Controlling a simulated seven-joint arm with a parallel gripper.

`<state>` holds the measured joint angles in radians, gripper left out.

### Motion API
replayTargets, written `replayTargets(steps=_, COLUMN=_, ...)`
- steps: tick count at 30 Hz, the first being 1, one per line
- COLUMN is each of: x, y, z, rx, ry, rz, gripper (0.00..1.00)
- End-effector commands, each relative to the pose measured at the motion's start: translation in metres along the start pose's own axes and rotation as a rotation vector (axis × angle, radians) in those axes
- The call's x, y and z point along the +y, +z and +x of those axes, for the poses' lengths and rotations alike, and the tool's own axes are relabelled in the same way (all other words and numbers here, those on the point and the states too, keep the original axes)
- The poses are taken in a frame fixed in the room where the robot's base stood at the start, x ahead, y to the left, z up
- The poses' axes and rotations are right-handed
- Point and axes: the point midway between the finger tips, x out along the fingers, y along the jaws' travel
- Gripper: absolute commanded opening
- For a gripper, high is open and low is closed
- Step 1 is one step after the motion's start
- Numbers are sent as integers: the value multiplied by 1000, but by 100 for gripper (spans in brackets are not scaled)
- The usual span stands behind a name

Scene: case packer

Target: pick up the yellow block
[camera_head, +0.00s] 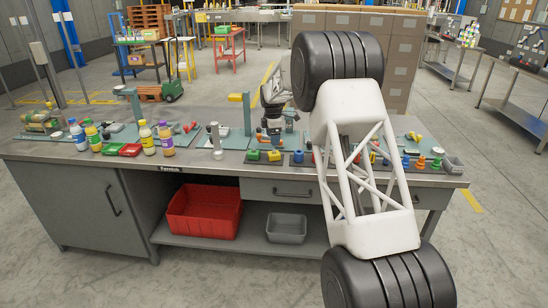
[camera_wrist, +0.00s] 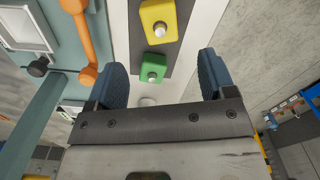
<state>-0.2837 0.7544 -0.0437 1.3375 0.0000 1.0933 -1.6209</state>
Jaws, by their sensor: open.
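The yellow block (camera_wrist: 158,22) has a pale round knob on top and lies at the top of the wrist view, beyond my fingertips. In the head view the yellow block (camera_head: 274,155) sits on a dark strip along the bench's front edge, right of a green block (camera_head: 253,155). My gripper (camera_wrist: 161,62) is open and empty, its two blue fingers spread wide. In the wrist view the green block (camera_wrist: 153,68) shows in the gap between the fingers, apart from them. My arm hides part of the bench in the head view.
More coloured pieces, including a blue one (camera_head: 298,157), continue the row to the right. In the wrist view a teal fixture with an orange bar (camera_wrist: 84,35) is close to the left finger.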

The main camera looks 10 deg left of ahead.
Motion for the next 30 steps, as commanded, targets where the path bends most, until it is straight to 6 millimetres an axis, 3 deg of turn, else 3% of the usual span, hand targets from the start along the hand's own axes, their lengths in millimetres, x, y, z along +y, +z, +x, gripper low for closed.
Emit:
replayTargets(steps=7, x=0, y=0, z=2, rx=0, ry=-1, rz=1, gripper=77)
replayTargets(steps=18, x=0, y=1, z=25, rx=0, ry=1, rz=1, gripper=77)
replayTargets(steps=30, x=0, y=1, z=29, rx=0, ry=-1, rz=1, gripper=77)
